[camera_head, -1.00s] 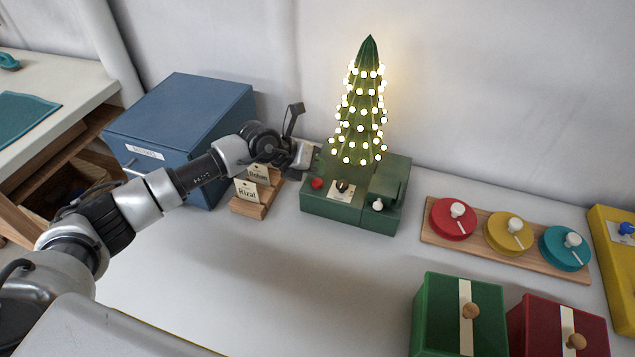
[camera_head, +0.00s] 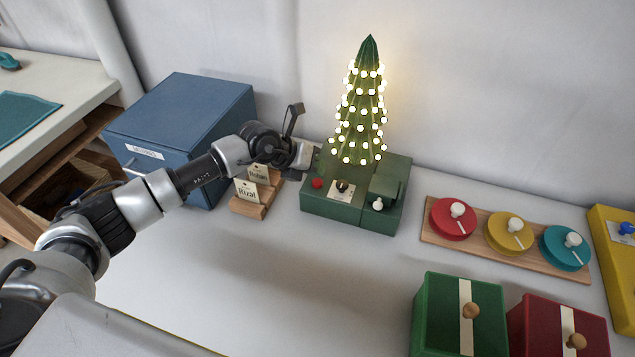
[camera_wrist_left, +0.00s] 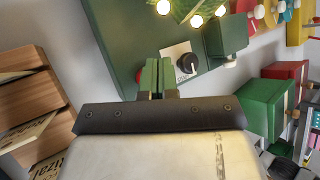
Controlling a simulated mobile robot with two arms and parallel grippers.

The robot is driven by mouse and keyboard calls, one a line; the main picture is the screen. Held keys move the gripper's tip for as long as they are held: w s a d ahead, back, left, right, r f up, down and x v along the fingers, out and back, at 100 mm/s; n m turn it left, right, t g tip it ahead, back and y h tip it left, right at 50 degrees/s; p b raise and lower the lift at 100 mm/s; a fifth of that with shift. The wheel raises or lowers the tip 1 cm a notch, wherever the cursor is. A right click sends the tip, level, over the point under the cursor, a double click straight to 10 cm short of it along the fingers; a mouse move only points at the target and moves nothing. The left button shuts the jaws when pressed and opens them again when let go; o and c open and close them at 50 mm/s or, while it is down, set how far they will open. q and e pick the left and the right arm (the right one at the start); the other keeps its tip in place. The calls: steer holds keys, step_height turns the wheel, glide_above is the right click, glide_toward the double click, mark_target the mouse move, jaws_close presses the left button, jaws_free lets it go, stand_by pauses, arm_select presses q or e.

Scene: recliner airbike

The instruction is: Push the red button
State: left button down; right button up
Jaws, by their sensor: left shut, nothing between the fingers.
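The red button (camera_head: 317,183) is a small round knob on the left part of the top of a green box (camera_head: 333,211). A lit toy tree (camera_head: 362,110) stands on this box. My left gripper (camera_head: 314,161) is shut and empty, just behind and above the button, at the box's back left. In the left wrist view the closed fingers (camera_wrist_left: 157,77) hang over the green top. A sliver of the red button (camera_wrist_left: 139,103) shows beside them, mostly hidden. Contact between fingers and button does not show. My right gripper is in neither view.
The box also has a black dial (camera_head: 342,187) and a white knob (camera_head: 378,204). A wooden card holder (camera_head: 262,203) and a blue cabinet (camera_head: 185,115) stand left, close under my arm. Coloured dials (camera_head: 508,234) lie right. The table front centre is clear.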

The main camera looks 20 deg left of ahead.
mark_target(315, 180)
arm_select(q)
steer(key=shift+f, duration=0.4)
steer(key=shift+f+b, duration=0.45)
steer(key=shift+f, duration=0.05)
stand_by(0.5)
steer(key=shift+r, duration=0.1)
steer(key=shift+r+p, duration=0.85)
steer(key=shift+p, duration=0.05)
step_height(315, 180, up, 6)
steer(key=p, duration=0.5)
stand_by(0.4)
